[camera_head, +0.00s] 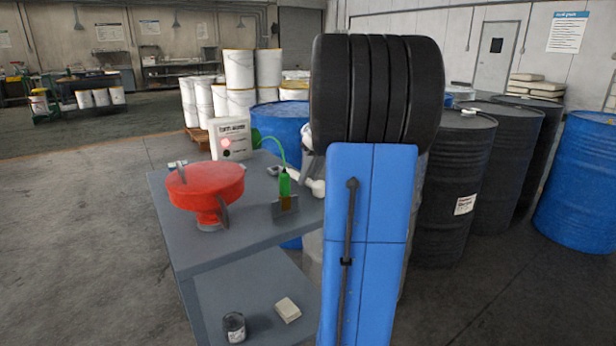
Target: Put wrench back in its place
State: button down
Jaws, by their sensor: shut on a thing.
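I cannot make out the wrench for certain in the head view. My blue arm with its black ribbed joint stands upright in front and covers the right end of the grey bench (237,243). My gripper does not show; it may be hidden behind the arm, and so may anything it holds. A small pale metal piece (272,170) lies on the bench top just left of the arm, too small to identify. A dark grey plate-like holder (285,209) stands near the bench's front edge. No place marked for a wrench is recognisable.
A dark jar (234,327) and a pale block (288,310) sit on the lower shelf. Drums (453,185) crowd the right. Floor at left is clear.

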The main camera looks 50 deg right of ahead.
jog(key=shift+f, duration=0.1)
dwell(0.5)
jog(key=c, duration=1.5)
grip_release()
jog(key=v, duration=1.7)
jog(key=shift+r, duration=0.2)
jog(key=shift+s, duration=0.1)
